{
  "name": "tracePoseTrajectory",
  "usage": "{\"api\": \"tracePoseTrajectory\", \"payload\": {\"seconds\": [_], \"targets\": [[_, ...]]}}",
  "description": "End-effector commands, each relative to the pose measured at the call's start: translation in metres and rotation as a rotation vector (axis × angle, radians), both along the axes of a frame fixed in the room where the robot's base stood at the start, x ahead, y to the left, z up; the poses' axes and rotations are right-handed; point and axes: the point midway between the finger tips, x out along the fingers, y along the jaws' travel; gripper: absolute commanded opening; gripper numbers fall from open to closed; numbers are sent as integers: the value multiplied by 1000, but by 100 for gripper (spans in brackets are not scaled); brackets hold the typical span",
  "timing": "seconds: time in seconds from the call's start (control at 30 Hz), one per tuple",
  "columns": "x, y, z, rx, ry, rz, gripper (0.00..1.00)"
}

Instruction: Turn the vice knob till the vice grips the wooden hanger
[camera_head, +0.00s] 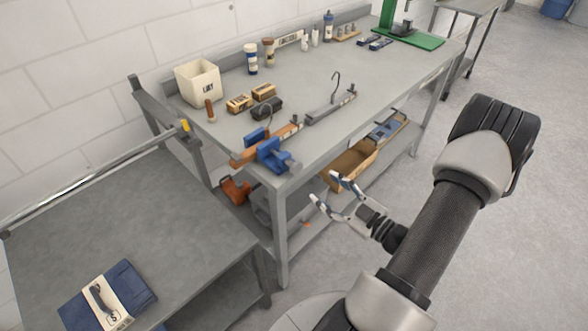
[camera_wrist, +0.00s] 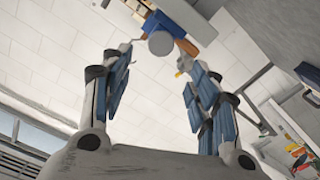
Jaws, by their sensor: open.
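The blue vice (camera_head: 275,157) is at the near corner of the grey workbench. The wooden hanger (camera_head: 243,157) lies across it, its middle partly hidden by the blue jaws; I cannot tell whether they touch it. In the wrist view, the round grey vice knob (camera_wrist: 161,43) faces me, with blue vice parts (camera_wrist: 183,12) and brown wood (camera_wrist: 187,47) behind it. My gripper (camera_head: 324,186) is open and empty, off the bench's front edge, to the right of the vice and apart from it. In the wrist view, the knob appears beyond and between my open fingertips (camera_wrist: 158,57).
A dark grey hanger (camera_head: 330,108) lies on the workbench (camera_head: 330,140) right of the vice. A cream bin (camera_head: 198,84), brushes (camera_head: 239,103) and bottles stand farther back. A lower shelf holds a cardboard box (camera_head: 350,165). A lower table (camera_head: 120,200) with folded blue cloth (camera_head: 128,280) is at left.

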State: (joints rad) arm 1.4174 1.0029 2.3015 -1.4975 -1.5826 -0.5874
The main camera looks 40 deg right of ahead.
Motion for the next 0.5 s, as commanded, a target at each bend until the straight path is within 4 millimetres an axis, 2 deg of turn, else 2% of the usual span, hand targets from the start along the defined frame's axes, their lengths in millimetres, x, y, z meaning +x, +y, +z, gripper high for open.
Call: {"api": "tracePoseTrajectory", "payload": {"seconds": [0.03, 0.3, 0.5], "targets": [[13, 4, -2, -2, -1, 9, 55], [71, 8, -1, -1, -1, 7, 55], [104, 9, -1, -1, 0, 3, 55]]}}
